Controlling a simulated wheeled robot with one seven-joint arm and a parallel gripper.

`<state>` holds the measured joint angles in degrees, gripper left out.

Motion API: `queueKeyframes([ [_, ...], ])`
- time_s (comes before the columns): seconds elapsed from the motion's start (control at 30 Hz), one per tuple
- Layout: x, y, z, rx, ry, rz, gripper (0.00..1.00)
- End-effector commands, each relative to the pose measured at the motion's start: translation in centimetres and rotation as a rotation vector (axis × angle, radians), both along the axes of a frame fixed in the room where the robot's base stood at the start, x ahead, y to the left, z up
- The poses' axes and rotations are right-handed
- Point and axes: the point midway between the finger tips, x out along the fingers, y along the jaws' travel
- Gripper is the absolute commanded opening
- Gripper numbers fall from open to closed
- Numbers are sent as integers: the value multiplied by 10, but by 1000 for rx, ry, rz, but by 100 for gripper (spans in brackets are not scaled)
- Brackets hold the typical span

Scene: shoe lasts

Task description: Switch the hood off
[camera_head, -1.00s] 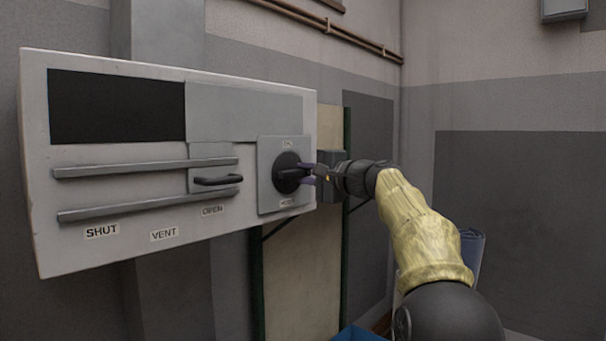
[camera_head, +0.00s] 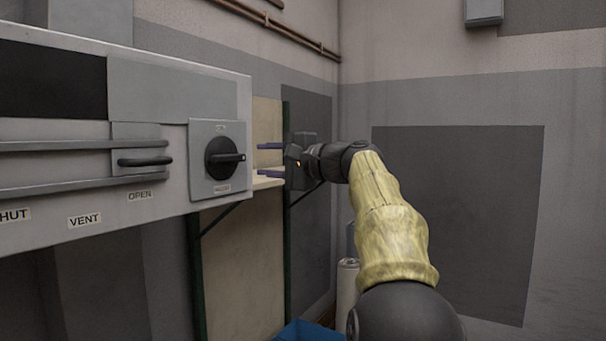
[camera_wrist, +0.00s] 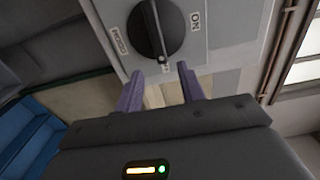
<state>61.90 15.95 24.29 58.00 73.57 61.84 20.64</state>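The hood switch is a black rotary knob (camera_head: 224,158) on a light grey plate (camera_head: 205,127) at the right end of the white panel. Its bar handle lies level and points right, towards my gripper. In the wrist view the knob (camera_wrist: 155,30) has an "ON" label on the right and another, hard-to-read label on the left; the handle points down between them. My gripper (camera_head: 264,159) is open and empty, to the right of the knob and apart from it. Its two purple fingers (camera_wrist: 158,90) also show in the wrist view, spread just below the handle's end.
The white panel (camera_head: 180,212) also carries two rails and a sliding plate with a black handle (camera_head: 145,160) above "OPEN". "VENT" and a cut-off "SHUT" label are further left. A pale shelf (camera_head: 266,180) is behind my gripper. A blue container (camera_head: 308,332) is below.

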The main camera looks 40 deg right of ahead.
Motion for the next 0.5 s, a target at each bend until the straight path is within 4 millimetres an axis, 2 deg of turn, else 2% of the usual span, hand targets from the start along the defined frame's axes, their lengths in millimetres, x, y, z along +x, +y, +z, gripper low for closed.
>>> queueKeyframes([
  [0.03, -11, -5, -4, -3, -1, -6, 39],
  [0.3, -60, -22, -3, -2, -1, -4, 39],
  [0.5, -81, -30, -1, 0, 0, -1, 39],
])
